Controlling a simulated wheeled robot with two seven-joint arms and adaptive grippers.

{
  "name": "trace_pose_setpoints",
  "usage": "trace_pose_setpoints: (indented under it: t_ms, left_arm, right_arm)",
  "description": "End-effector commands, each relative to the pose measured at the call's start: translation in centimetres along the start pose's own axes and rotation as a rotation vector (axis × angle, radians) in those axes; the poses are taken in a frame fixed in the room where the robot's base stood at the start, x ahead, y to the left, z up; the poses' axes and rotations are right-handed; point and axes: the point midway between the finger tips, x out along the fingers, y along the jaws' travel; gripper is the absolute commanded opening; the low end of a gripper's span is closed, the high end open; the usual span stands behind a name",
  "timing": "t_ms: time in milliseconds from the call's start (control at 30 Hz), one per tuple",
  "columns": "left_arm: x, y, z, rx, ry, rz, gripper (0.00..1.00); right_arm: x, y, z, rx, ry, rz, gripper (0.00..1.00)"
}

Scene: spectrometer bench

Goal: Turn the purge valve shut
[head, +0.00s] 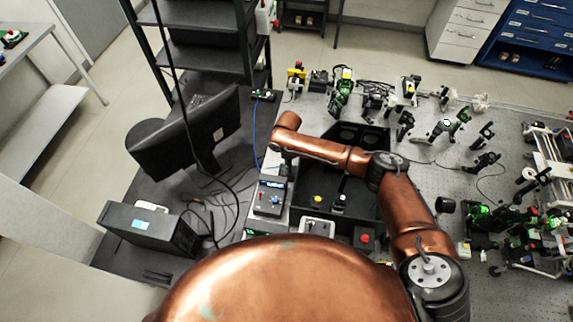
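No part is plainly recognizable as the purge valve. A black open-topped housing (352,190) on the bench holds a yellow knob (318,199) and a dark knob with a pale top (340,200). A red knob (365,239) sits on a dark block at its front. My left gripper is not in view.
A monitor (190,135) and a dark instrument box (148,228) stand on the left desk, with loose cables between. Optics on posts crowd the back and right of the perforated bench (440,165). A dark shelf rack (205,50) stands behind.

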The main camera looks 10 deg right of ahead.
Motion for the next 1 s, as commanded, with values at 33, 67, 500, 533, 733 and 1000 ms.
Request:
trace_pose_setpoints:
  t_ms: [33,67,500,533,733,1000]
  left_arm:
    - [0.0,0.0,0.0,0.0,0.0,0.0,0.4]
    - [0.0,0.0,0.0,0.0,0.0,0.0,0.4]
    - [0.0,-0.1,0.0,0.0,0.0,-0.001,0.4]
    - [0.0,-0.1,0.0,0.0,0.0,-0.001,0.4]
    - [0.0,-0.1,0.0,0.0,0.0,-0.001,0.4]
    - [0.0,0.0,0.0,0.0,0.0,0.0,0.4]
  right_arm:
    - [0.0,-0.1,-0.1,-0.001,0.001,-0.001,0.31]
    - [0.1,-0.1,-0.1,-0.001,0.001,-0.001,0.31]
    - [-4.2,0.0,-0.2,-0.002,0.004,-0.001,0.31]
    - [-4.8,0.0,-0.2,-0.003,0.004,0.0,0.31]
    - [-8.9,0.1,-0.1,-0.001,0.002,0.0,0.31]
    - [-11.7,0.2,-0.1,-0.001,0.001,-0.002,0.31]
